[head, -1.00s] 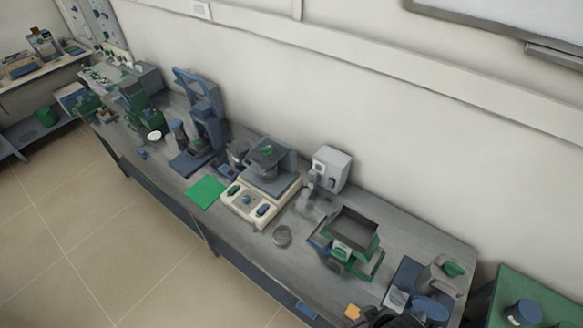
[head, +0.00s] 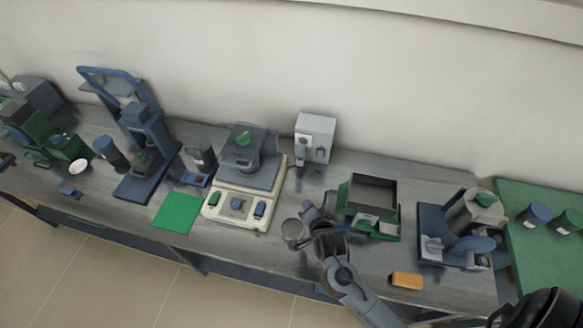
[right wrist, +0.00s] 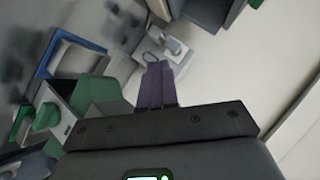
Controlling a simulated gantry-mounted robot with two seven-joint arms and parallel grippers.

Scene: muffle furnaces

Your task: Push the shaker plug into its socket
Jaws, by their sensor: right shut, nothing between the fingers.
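The shaker (head: 211,207) has a cream base with a grey platform and stands mid-bench. The grey socket box (head: 318,127) stands at the back by the wall, right of the shaker. Small parts and a dark cable show at the box's front; I cannot tell how the plug sits there. The box seems to show small beyond my fingers in the right wrist view (right wrist: 175,48), with a dark loop beside it. My right gripper (head: 308,208) is shut and empty, above the bench in front of the box and apart from it. Its purple fingers (right wrist: 157,84) are together. My left gripper is out of view.
A green-and-grey open-topped machine (head: 374,200) stands close right of my right gripper. A green mat (head: 176,213) is left of the shaker. An orange block (head: 407,281) lies near the front edge.

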